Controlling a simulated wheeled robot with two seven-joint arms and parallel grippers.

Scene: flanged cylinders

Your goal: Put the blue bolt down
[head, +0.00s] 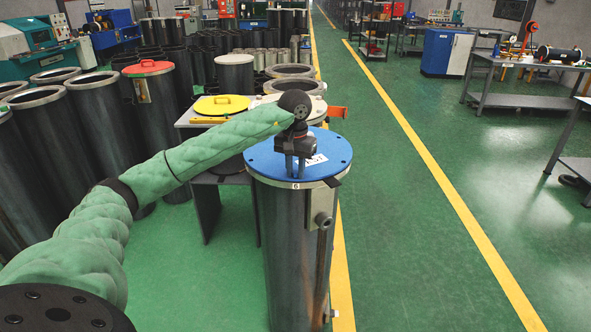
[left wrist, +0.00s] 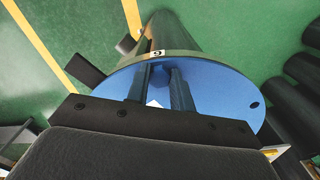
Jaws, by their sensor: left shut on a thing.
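My left gripper (head: 299,172) points down over the blue round lid (head: 268,160) on top of a tall dark cylinder (head: 290,250) marked 6. Its two fingers are closed on the blue bolt, which shows as a small blue faceted shape (left wrist: 158,84) between them in the left wrist view. The bolt is hidden by the fingers in the head view. The fingertips are at or just above the lid; whether the bolt touches it I cannot tell. A white label lies on the lid beside the fingers. My right gripper is not in view.
A small table (head: 189,121) with a yellow lid (head: 222,105) stands behind the cylinder. Many dark cylinders crowd the left, one with a red lid (head: 148,67). An orange part (head: 338,112) sticks out behind the blue lid. The green floor at right is clear up to the benches.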

